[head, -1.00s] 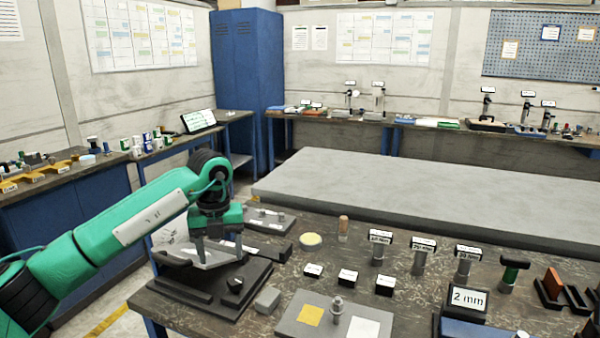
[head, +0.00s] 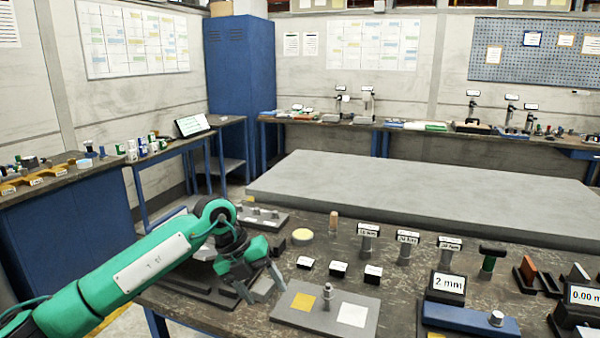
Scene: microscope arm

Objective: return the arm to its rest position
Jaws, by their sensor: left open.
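My left arm comes in from the left, and its gripper (head: 264,291) points down over the left part of the near bench. Its two grey fingers are apart, with nothing seen between them. A dark flat base (head: 212,293) lies behind and beneath the gripper, partly hidden by my arm. I cannot tell whether a microscope arm stands on that base. A grey plate (head: 377,312) with a yellow square, a white square and a small metal post (head: 326,297) lies just right of the gripper. My right gripper is not in view.
A "2 mm" display (head: 446,287) stands behind a blue block (head: 470,320). A large grey slab (head: 420,190) behind is bare. Several labelled stands are on the far bench.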

